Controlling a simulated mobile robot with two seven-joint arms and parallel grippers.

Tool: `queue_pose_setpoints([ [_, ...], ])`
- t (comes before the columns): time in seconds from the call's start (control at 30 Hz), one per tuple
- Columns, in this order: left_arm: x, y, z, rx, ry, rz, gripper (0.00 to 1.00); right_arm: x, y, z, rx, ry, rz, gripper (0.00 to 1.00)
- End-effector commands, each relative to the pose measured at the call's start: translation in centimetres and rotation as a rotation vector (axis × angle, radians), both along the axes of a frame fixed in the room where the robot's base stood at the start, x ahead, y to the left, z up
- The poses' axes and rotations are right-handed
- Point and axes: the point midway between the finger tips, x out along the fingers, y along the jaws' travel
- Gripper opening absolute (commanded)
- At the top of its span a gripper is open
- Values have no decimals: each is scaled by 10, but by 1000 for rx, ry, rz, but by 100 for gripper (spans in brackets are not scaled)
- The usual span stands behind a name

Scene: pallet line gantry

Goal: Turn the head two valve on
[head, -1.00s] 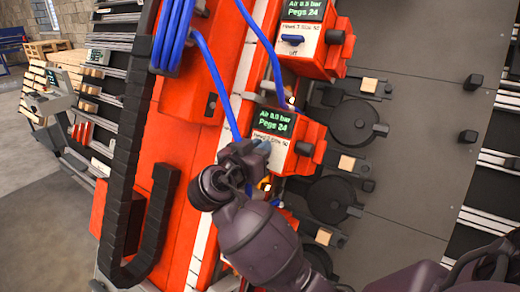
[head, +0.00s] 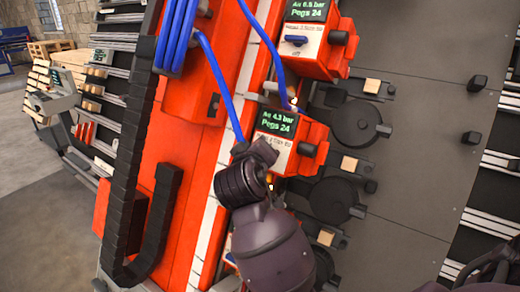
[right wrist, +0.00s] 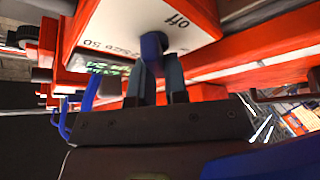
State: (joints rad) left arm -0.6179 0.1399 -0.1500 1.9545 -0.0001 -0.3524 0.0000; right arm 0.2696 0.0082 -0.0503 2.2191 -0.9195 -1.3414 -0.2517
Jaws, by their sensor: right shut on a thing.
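The orange-red valve box (head: 312,133) with a white label plate and a green-text display stands in the middle of the head view. The display appears to read about 4.3 bar and "Pegs 24". My right gripper (right wrist: 155,70) is shut on the small blue valve handle (right wrist: 153,46), one finger on each side. The plate (right wrist: 110,25) beside it carries the word "off". In the head view my right wrist (head: 245,183) covers the handle and fingers. The handle's exact angle is hard to judge. My left gripper is not in view.
A similar box (head: 318,45) with its own blue handle (head: 296,40) sits above. Blue hoses (head: 216,85) run close to the wrist on the left. Round dark discs (head: 355,123) and a grey panel (head: 430,120) lie to the right. A black cable chain (head: 128,150) stands at left.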

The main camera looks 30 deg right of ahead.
Motion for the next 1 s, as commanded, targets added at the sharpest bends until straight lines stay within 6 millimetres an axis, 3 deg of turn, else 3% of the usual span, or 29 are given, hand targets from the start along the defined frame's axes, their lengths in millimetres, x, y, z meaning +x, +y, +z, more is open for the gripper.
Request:
queue_pose_setpoints([
  [0.5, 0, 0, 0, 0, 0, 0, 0, 1, 3, -4, -152, 369, 212, 0],
  [1.0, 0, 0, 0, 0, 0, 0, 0, 1, 4, -6, -219, 530, 304, 0],
])
